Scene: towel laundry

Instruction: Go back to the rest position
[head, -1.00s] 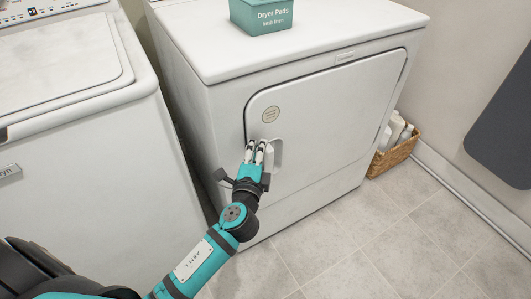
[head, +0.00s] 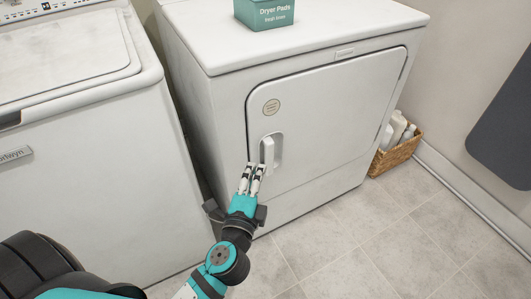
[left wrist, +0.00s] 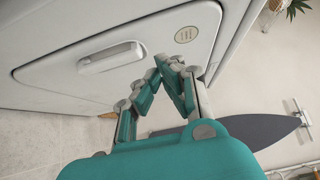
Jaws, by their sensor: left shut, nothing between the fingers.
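My left gripper (head: 251,178) is shut and empty in the head view. Its fingertips are just below and left of the white dryer door handle (head: 272,150). The handle shows clear of the fingers in the left wrist view (left wrist: 111,58), with a gap between them, and the fingertips meet in a point (left wrist: 169,62). The dryer door (head: 330,115) is shut. My right gripper is in neither view.
A washer (head: 80,130) stands left of the dryer (head: 200,110). A teal Dryer Pads box (head: 264,13) sits on the dryer. A wicker basket with bottles (head: 393,155) is to the right, by a dark ironing board (head: 508,120). The tiled floor (head: 380,240) in front is clear.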

